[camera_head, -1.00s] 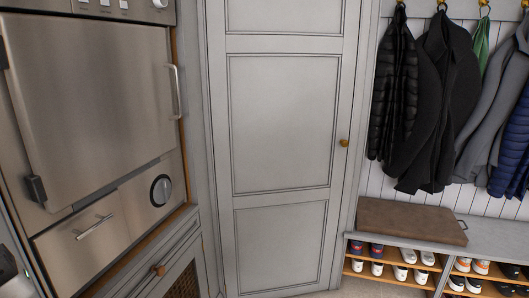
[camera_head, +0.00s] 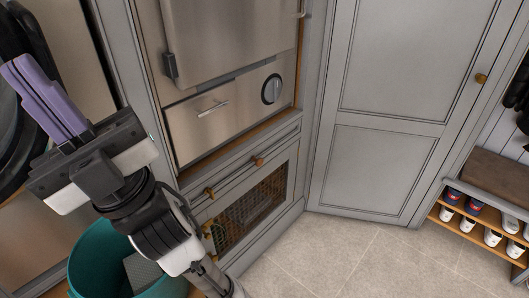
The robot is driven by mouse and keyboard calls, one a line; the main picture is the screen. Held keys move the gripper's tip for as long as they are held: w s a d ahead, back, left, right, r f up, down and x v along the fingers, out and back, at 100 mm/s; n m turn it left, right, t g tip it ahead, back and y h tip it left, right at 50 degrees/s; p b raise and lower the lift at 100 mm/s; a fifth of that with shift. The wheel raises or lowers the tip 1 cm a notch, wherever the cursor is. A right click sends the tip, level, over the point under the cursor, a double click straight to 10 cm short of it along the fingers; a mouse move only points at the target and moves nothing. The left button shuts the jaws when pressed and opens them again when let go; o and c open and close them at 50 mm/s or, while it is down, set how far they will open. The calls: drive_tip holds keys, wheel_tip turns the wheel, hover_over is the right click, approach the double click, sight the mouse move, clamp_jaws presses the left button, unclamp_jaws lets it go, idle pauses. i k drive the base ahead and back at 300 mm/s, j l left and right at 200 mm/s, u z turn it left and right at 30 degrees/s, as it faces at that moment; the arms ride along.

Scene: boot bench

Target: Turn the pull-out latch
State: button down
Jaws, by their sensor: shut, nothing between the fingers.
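A low pull-out front with a dark mesh panel (camera_head: 250,212) sits in the grey cabinet below the steel appliance. A small brass fitting (camera_head: 208,230), which looks like a latch, is at its left edge. A brass knob (camera_head: 209,192) sits above it, and a wooden knob (camera_head: 258,160) is further right on the rail. I cannot tell for certain which one is the pull-out latch, or how it is turned. My gripper (camera_head: 20,68), with purple fingers, is at the far left, apart from the cabinet fittings. Its fingers are shut together with nothing between them.
A teal bin (camera_head: 100,258) stands below my arm, partly hidden by it. The steel appliance has a bar handle (camera_head: 213,109) and a round dial (camera_head: 271,89). A tall grey door (camera_head: 400,120) and shoe shelves (camera_head: 480,225) are at right. The tiled floor (camera_head: 330,258) is clear.

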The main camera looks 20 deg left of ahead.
sight(208, 190)
drive_tip(key=k+l+u, duration=0.1)
drive_tip(key=l+u, duration=0.35)
drive_tip(key=k+l+u, duration=0.1)
drive_tip(key=l+u, duration=0.25)
drive_tip(key=u, duration=0.15)
drive_tip(key=k+l+u, duration=0.2)
drive_tip(key=l+u, duration=0.25)
drive_tip(key=i+l+z, duration=0.15)
drive_tip(key=i+l, duration=0.5)
